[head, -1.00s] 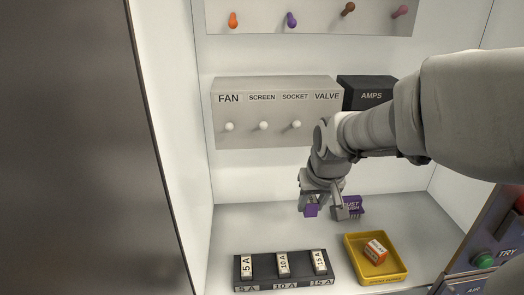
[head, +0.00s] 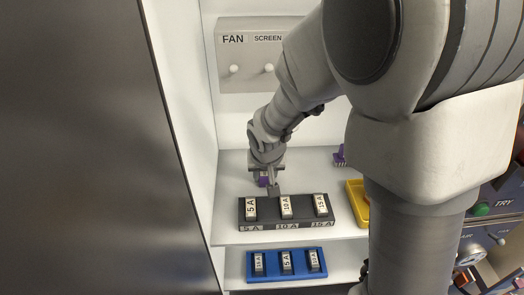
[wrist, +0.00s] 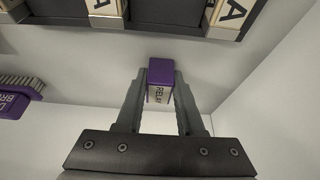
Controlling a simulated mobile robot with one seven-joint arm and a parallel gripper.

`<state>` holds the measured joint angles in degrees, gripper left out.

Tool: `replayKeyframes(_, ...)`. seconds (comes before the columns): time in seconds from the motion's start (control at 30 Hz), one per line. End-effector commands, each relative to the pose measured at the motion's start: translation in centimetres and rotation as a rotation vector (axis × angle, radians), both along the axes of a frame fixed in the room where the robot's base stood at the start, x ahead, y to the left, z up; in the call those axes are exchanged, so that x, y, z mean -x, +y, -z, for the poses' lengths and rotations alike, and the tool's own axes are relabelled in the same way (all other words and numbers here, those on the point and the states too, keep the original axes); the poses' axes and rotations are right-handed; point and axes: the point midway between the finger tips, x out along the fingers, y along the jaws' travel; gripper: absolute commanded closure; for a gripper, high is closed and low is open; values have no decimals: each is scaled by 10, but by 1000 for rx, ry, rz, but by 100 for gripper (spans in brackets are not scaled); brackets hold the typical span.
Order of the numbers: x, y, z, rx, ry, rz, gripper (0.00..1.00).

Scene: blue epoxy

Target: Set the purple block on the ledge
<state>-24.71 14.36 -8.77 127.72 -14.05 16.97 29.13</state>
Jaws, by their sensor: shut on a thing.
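The purple block (wrist: 160,72), with a pale face lettered "RELAY", sits between the two fingertips of my gripper (wrist: 160,90) in the wrist view. My gripper is shut on it. In the head view my gripper (head: 268,184) is low over the white shelf (head: 232,190), just behind the black fuse holder; the purple block (head: 262,182) shows partly beside a finger. I cannot tell whether the block touches the shelf. A lower white ledge (head: 235,270) lies in front, below the shelf's front edge.
The black holder (head: 287,223) carries 5 A, 10 A and 15 A fuses. A blue holder (head: 287,276) with fuses is on the lower ledge. A purple brush (head: 340,157) and a yellow tray (head: 355,195), partly hidden by my arm, are at right. A grey wall stands left.

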Motion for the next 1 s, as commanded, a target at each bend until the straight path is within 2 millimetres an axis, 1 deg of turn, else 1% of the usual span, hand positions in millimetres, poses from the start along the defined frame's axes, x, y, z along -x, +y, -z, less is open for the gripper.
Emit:
replayKeyframes(0.23,0,0,1,0,-1,0,100)
replayKeyframes(0.37,0,0,5,-1,-1,0,100)
replayKeyframes(0.4,0,0,4,-1,-1,0,60)
replayKeyframes(0.53,0,0,3,0,-1,0,36)
replayKeyframes(0.57,0,0,3,0,-1,0,33)
replayKeyframes(0.87,0,0,2,0,-1,-1,33)
replayKeyframes(1.0,1,0,-5,-2,-3,-1,33)
